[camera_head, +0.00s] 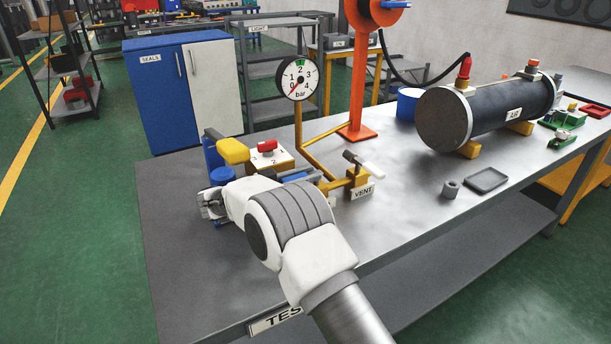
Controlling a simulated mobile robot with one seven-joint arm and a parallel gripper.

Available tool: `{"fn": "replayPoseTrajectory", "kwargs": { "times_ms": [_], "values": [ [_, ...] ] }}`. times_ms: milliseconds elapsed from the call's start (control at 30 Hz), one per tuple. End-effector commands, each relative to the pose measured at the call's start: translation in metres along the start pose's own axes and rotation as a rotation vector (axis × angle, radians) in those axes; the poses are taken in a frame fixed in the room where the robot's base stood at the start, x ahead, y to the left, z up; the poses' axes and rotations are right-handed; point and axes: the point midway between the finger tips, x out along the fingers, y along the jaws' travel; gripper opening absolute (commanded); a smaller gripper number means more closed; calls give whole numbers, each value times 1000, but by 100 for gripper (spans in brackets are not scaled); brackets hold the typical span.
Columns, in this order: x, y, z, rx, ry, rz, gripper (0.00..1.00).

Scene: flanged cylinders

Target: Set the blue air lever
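My arm reaches in from the bottom, and its end, my gripper (211,208), is low over the left part of the grey bench (190,280). The wrist hides most of the fingers, so I cannot tell whether they are open or shut. A small dark blue bit shows just below the fingers; I cannot tell whether it is the air lever. A blue bar (291,177) lies behind my wrist, partly hidden. A yellow-handled part (233,150) stands behind the gripper, near blue round parts (222,175). A round bar gauge (299,79) stands above, its red needle near 0.
A white-handled valve (363,162) labelled VENT stands right of my wrist. A box with a red knob (267,147) is behind it. An orange post (358,90), a dark cylinder (490,110) and a small tray (487,180) are farther right. The bench's left front is clear.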

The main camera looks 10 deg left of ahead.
Motion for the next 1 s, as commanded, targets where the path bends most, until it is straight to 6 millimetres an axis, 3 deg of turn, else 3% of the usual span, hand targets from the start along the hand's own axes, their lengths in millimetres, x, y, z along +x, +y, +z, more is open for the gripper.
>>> {"fn": "replayPoseTrajectory", "kwargs": {
  "times_ms": [33,133,167,567,733,1000],
  "values": [
    [2,0,-3,5,3,3,41],
    [2,0,-2,3,1,2,59],
    [1,0,-2,3,1,1,60],
    [-10,-1,0,1,-3,-2,60],
    [-42,-1,0,1,-3,-3,60],
    [-110,-1,0,3,-3,-3,60]
  ]
}}
